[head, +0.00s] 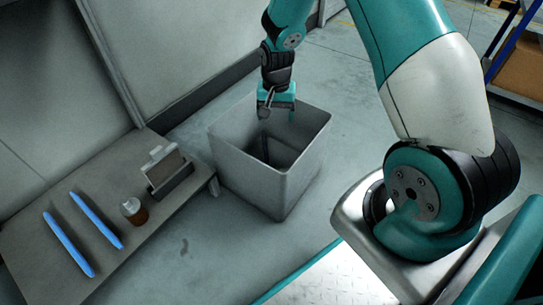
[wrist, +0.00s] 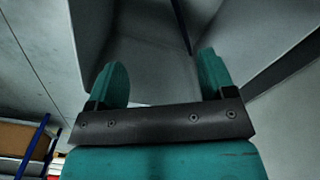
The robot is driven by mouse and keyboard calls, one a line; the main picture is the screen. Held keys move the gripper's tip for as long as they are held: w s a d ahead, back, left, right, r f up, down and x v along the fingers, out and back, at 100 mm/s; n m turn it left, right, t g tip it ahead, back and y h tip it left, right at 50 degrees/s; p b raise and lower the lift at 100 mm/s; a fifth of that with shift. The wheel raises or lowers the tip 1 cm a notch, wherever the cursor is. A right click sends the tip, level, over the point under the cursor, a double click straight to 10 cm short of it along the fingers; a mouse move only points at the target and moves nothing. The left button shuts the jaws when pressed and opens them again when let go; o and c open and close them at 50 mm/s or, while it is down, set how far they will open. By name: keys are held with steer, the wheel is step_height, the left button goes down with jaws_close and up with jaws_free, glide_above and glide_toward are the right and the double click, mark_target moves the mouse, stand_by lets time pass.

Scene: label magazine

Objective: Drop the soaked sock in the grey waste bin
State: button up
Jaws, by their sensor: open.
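The grey waste bin (head: 298,182) stands on the floor right of the low table, with its open top facing up. My gripper (head: 276,112) is over the bin's opening near its back side. In the wrist view my gripper (wrist: 162,80) shows its two teal fingers apart with nothing between them, and grey bin walls (wrist: 150,62) beyond them. I do not see the soaked sock for certain in either view. A dark patch low inside the bin could be shadow or something lying there; I cannot tell.
A low table (head: 60,200) at left holds two blue strips (head: 68,243), an amber bottle with a white cap (head: 133,211) and a small dark holder (head: 168,175) near its right end. A wall runs behind. Shelving with a brown box (head: 522,68) is at upper right.

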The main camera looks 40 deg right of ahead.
step_height(320, 180, up, 17)
steer(key=p, duration=0.8)
steer(key=shift+r, duration=0.2)
steer(key=s+a+r+n+y, duration=0.2)
steer(key=s+a+r+n, duration=0.6)
steer(key=a+r, duration=0.4)
steer(key=s+a+r+n+y, duration=0.15)
steer(key=s+a+n, duration=0.25)
steer(key=s, duration=0.4)
steer(key=s+a+r+n+y, duration=0.1)
steer(key=s+a+r+n, duration=0.3)
steer(key=s, duration=0.5)
step_height(320, 180, up, 37)
steer(key=m+p, duration=0.1)
steer(key=p, duration=3.8)
steer(key=shift+w+a+r, duration=0.15)
steer(key=shift+w+a, duration=0.1)
steer(key=shift+a, duration=0.15)
